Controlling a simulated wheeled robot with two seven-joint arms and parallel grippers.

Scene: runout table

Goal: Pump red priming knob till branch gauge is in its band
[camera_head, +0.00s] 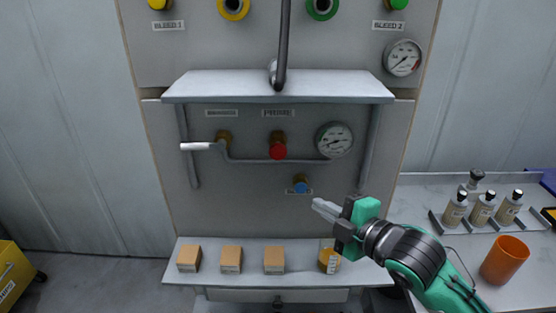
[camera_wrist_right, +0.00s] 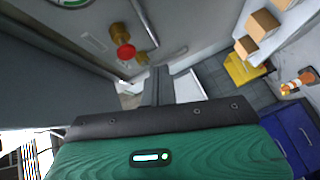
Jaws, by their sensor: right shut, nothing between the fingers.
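The red priming knob (camera_head: 278,146) sticks out of the panel under the PRIME label, below the upper shelf. It also shows in the right wrist view (camera_wrist_right: 126,50), on a brass fitting. The branch gauge (camera_head: 334,140) is a round white dial to the right of the knob; its needle and band are too small to read. My right gripper (camera_head: 318,205) is shut and empty, below and to the right of the knob, apart from it. In the right wrist view its fingers (camera_wrist_right: 158,88) are together. My left gripper is not in view.
A lever with a pale handle (camera_head: 197,146) is left of the knob. A blue knob (camera_head: 301,186) sits below. The upper shelf (camera_head: 275,86) juts out above. An orange cup (camera_head: 504,259) stands on the right bench.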

